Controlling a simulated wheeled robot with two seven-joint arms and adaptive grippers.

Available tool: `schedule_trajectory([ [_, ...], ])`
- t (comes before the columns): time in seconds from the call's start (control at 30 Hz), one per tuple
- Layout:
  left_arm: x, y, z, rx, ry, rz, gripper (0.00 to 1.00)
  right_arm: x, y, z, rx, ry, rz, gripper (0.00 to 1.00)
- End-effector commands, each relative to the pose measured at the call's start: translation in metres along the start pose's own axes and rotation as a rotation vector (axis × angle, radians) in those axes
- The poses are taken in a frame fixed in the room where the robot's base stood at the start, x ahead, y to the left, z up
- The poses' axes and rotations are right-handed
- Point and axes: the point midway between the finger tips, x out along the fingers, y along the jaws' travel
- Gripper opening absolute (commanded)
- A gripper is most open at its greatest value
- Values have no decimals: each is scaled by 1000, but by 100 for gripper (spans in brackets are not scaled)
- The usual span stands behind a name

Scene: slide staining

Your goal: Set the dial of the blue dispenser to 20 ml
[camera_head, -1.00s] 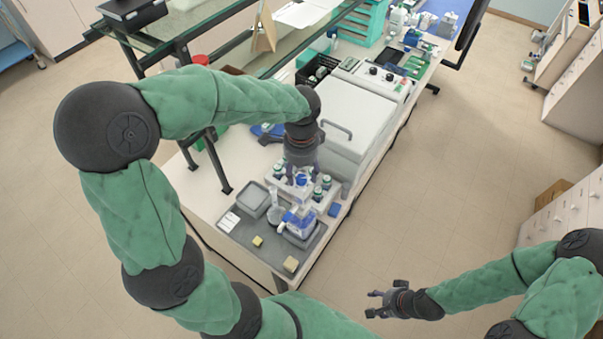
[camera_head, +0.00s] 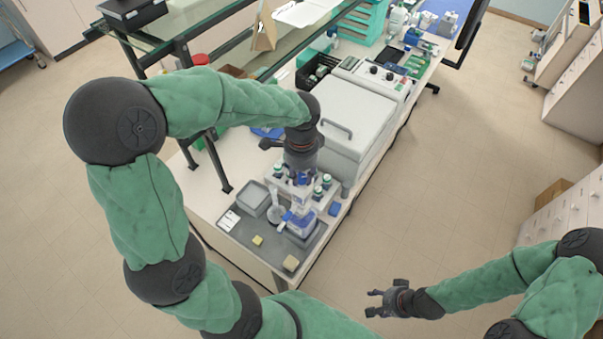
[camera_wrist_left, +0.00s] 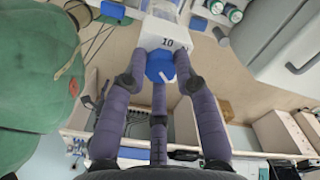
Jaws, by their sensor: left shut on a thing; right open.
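The blue dispenser (camera_head: 301,226) stands on the grey mat (camera_head: 244,233) near the table's end. In the left wrist view its white head (camera_wrist_left: 160,35) carries the number 10, beside a round blue dial (camera_wrist_left: 160,67). My left gripper (camera_head: 300,182) is above the dispenser, pointing down. In the left wrist view my left gripper (camera_wrist_left: 160,80) has its fingers closed around the blue dial. The fingers partly hide the dial's sides, and I cannot read a pointer against the number. My right gripper (camera_head: 374,303) is open and empty, away from the table over the floor.
Several green-capped bottles (camera_head: 326,182) stand close beside the dispenser. A large grey-white machine (camera_head: 345,125) stands just behind the left gripper. A glass shelf (camera_head: 215,50) runs along the table's back.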

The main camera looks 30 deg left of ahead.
Motion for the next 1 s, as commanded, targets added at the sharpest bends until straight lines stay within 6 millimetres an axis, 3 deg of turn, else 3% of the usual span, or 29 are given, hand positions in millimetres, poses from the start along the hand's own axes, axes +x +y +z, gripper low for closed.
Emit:
schedule_trajectory([
  [0.37,1,-1,0,-195,2,-3,0,11,4,0,0,0,0,52],
  [1.0,1,-1,0,-798,3,-1,0,36,13,-1,0,0,0,52],
])
